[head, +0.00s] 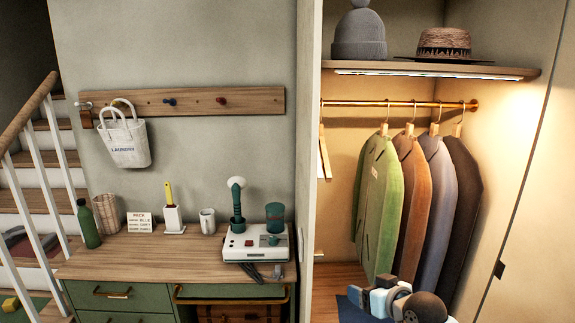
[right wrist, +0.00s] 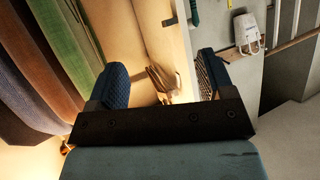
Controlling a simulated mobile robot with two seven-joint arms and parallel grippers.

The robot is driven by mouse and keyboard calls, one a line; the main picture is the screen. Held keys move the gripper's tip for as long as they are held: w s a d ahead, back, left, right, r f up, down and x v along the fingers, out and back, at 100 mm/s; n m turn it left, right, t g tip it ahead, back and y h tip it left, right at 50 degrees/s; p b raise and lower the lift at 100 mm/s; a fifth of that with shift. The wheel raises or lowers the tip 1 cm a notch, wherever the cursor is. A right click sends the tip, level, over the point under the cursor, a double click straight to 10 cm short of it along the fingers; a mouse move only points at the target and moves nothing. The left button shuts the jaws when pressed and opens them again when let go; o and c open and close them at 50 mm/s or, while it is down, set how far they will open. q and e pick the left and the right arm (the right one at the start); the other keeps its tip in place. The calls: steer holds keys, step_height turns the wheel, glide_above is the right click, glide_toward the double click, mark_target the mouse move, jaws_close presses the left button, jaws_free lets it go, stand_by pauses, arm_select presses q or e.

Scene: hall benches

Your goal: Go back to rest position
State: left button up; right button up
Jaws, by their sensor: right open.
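My right gripper (head: 366,294) shows at the bottom of the head view, low in front of the open wardrobe, with part of my arm to its right. In the right wrist view its two blue pads (right wrist: 162,80) stand wide apart with nothing held between them. The hanging coats are to one side of it, apart from the pads. My left gripper does not show in either view.
Green, orange, blue-grey and dark coats (head: 408,190) hang from a brass rail (head: 400,104). A wooden desk (head: 140,255) bears a white device (head: 256,243), mug (head: 207,221) and bottle (head: 88,223). A wardrobe wall (head: 309,160) separates them. Stairs (head: 28,180) are at left.

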steer(key=s+f+m+h, duration=0.1)
steer(key=s+f, duration=1.4)
steer(key=f, duration=0.1)
steer(key=s+f, duration=0.4)
steer(key=s, duration=0.5)
steer(key=s+d+f+h, duration=0.1)
steer(key=s+f, duration=0.3)
steer(key=s, duration=0.5)
steer(key=shift+g, duration=0.3)
